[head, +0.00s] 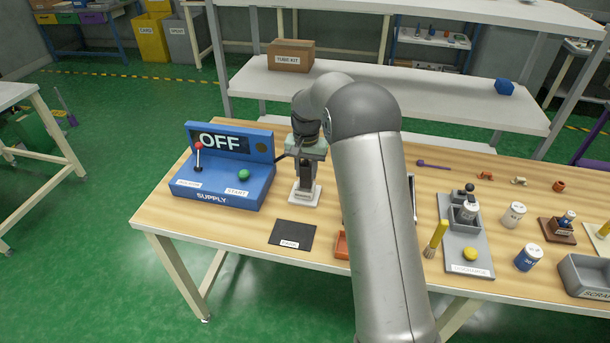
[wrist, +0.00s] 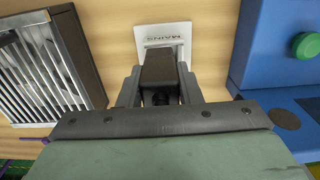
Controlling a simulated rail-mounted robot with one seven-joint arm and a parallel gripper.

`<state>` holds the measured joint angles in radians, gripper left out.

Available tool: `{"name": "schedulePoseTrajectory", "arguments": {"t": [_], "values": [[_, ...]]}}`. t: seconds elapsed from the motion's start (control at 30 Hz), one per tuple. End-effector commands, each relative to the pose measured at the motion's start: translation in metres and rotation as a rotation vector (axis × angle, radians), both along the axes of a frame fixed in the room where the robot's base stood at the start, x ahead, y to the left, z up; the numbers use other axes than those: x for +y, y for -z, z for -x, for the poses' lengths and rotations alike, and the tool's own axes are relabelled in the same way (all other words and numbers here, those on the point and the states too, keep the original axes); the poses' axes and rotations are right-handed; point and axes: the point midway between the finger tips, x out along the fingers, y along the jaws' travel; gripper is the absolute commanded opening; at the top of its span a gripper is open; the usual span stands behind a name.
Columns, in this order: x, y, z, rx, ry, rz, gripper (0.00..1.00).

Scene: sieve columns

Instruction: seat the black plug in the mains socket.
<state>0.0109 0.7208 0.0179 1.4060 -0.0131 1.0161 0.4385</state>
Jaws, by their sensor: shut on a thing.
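The black plug (wrist: 158,68) is between the fingers of my gripper (wrist: 159,80) in the wrist view, with my gripper shut on it. Its far end overlaps the white mains socket (wrist: 163,33), whose plate reads "MAINS". In the head view my gripper (head: 305,180) points down over the white socket plate (head: 304,198) on the bench. The plug is hard to tell from the dark fingers there. The contact between plug and socket is hidden, so I cannot tell how deep the plug sits.
A blue supply box (head: 222,180) stands left of the socket; its display reads "OFF". It has a red-knobbed lever (head: 198,150) and a green button (head: 244,174). A dark mat (head: 292,234) lies in front. A grey rig (head: 465,240) and jars stand right. My arm hides the middle.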

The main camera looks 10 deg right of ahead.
Motion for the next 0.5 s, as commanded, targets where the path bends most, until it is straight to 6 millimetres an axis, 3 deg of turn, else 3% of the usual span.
{"name": "schedulePoseTrajectory", "arguments": {"t": [0.23, 0.5], "values": [[0.002, 0.015, -0.012, 0.000, 0.000, 0.000, 0.08], [0.002, 0.043, -0.011, -0.002, -0.001, 0.001, 0.08]]}}
